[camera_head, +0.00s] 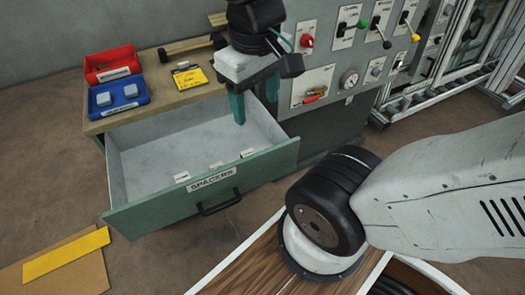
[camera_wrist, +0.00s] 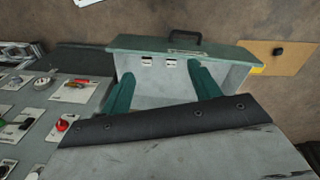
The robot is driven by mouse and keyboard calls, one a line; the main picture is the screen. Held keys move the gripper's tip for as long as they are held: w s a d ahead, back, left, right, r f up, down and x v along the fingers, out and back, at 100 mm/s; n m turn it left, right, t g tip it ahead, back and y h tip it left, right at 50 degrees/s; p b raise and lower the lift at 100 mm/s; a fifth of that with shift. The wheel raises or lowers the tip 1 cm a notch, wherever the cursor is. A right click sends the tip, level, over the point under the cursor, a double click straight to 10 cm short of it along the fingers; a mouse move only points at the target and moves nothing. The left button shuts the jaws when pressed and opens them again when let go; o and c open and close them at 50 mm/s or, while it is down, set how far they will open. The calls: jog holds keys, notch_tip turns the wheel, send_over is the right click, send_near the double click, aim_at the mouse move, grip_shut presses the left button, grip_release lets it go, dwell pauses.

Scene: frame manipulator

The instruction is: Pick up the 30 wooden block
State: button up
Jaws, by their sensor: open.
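My gripper (camera_head: 255,108) is open over the right rear part of a pulled-out green drawer (camera_head: 150,215) labelled SPACERS. Its two teal fingers point down and stand apart, with nothing seen between them. The wrist view also shows the open gripper (camera_wrist: 165,78) over the drawer (camera_wrist: 130,43). Several small white tags with dark marks stand along the drawer's front inside, one at the left (camera_head: 182,177), one in the middle (camera_head: 216,166) and one at the right (camera_head: 248,153). I cannot make out a wooden block marked 30; my gripper hides part of the drawer.
A red bin (camera_head: 110,63) and a blue bin (camera_head: 118,95) with grey pieces stand on the wooden bench top (camera_head: 168,92). A yellow card (camera_head: 189,78) lies beside them. A control panel (camera_head: 325,60) with switches and levers stands close right. The grey drawer floor looks mostly clear.

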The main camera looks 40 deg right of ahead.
jog(key=w+d+f+n+g+h, duration=0.3)
jog(key=w+f, duration=0.4)
jog(key=w+d+f+n+g+h, duration=0.2)
jog(key=w+d+f+n+h, duration=0.15)
jog(key=w+f, duration=0.4)
jog(key=w+f+n+h, duration=0.4)
jog(key=w+f, duration=0.1)
jog(key=f, duration=0.7)
jog(key=n+t+h, duration=0.1)
jog(key=n+h, duration=0.1)
jog(key=n, duration=0.2)
send_near(251, 152)
jog(key=x, duration=0.3)
jog(key=shift+s+r, duration=0.15)
jog(key=shift+s+d+f, duration=0.1)
jog(key=shift+f, duration=0.25)
jog(key=shift+d+f+n, duration=0.15)
jog(key=shift+d+n, duration=0.1)
jog(key=shift+d, duration=0.1)
jog(key=x, duration=0.7)
jog(key=c, duration=1.1)
